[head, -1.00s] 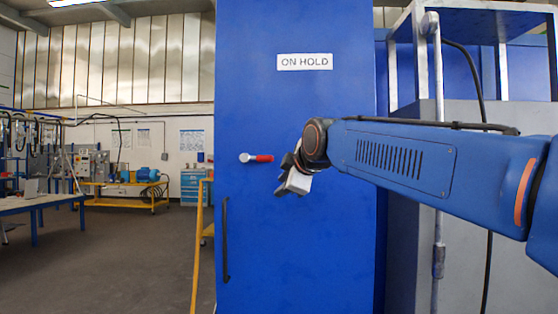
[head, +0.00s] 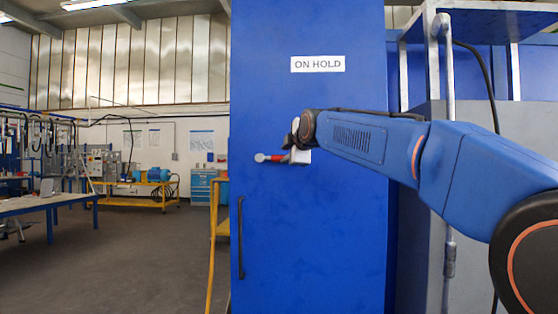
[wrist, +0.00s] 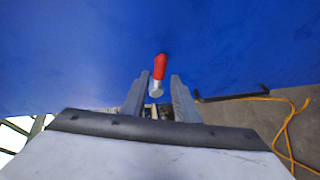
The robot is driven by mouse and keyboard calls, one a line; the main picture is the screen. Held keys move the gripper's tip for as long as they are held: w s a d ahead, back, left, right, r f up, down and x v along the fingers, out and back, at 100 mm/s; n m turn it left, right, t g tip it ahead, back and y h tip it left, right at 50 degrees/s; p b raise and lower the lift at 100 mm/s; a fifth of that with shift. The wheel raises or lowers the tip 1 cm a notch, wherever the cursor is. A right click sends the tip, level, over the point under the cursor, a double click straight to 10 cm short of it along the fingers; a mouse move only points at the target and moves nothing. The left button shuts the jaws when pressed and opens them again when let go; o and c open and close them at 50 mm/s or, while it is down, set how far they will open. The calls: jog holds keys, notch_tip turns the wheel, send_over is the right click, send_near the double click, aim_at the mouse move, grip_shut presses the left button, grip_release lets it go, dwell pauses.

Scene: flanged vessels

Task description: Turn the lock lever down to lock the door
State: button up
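The lock lever (head: 273,158) is on the blue door (head: 305,220), lying about level, with a pale round end at left and a red grip reaching right. My gripper (head: 290,154) is at the right end of the red grip and hides part of it. In the wrist view, the lever's red grip (wrist: 160,67) shows at the fingertips, with its metal end between the fingers. My gripper (wrist: 159,77) is open there, with a gap on each side of the lever. I cannot tell how deep the lever sits between the fingers.
A black pull handle (head: 240,240) is low on the door's left side. An "ON HOLD" sign (head: 318,64) is above the lever. A yellow rail (head: 213,245) stands left of the door. Grey cabinet and pipework (head: 449,200) stand at right. The floor at left is open.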

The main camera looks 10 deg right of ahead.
aim_at(280, 158)
jog(key=x, duration=0.8)
jog(key=shift+w, duration=0.2)
grip_shut()
